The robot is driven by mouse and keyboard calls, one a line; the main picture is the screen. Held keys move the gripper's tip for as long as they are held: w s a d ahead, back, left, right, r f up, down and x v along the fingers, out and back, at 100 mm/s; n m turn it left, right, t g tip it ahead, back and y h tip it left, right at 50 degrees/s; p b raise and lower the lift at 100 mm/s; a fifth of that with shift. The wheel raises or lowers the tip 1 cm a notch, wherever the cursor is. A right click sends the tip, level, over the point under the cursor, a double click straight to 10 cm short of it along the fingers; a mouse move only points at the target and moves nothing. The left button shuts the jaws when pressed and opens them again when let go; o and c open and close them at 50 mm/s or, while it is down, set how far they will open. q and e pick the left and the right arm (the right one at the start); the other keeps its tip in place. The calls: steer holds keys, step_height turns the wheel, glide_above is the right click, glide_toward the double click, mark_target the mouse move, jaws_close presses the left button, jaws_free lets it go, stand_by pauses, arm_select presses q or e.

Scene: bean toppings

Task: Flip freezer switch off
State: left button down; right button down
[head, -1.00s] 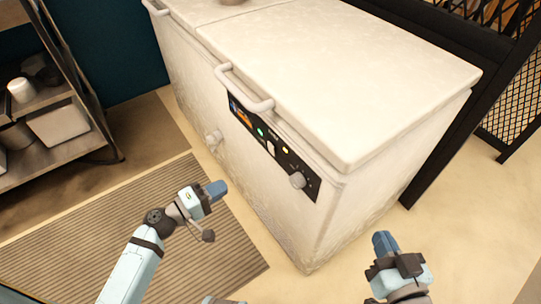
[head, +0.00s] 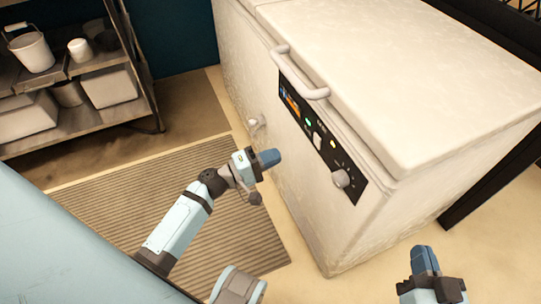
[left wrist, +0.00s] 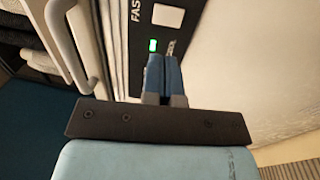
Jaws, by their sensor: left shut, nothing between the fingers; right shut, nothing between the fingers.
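The white chest freezer (head: 400,90) stands at centre right with its lid down. Its black control panel (head: 345,165) is on the front, with a white switch (head: 317,140), a lit green light (head: 308,122) and a round knob (head: 341,178). My left gripper (head: 272,157) is shut and empty, in front of the freezer, left of the panel. In the left wrist view its fingers (left wrist: 163,62) point towards the panel, near the green light (left wrist: 153,45); a white square switch (left wrist: 168,15) is above. Contact cannot be told. My right gripper (head: 425,258) is shut and empty at the lower right.
A freezer handle (head: 300,75) sticks out above the panel. A metal shelf (head: 105,55) with a bucket and containers stands at the upper left. A striped mat (head: 150,205) lies on the floor before the freezer. A dark metal frame (head: 500,180) is at the right.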

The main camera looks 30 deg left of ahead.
mark_target(316, 138)
arm_select(q)
steer(key=x, duration=1)
steer(key=shift+w, duration=0.15)
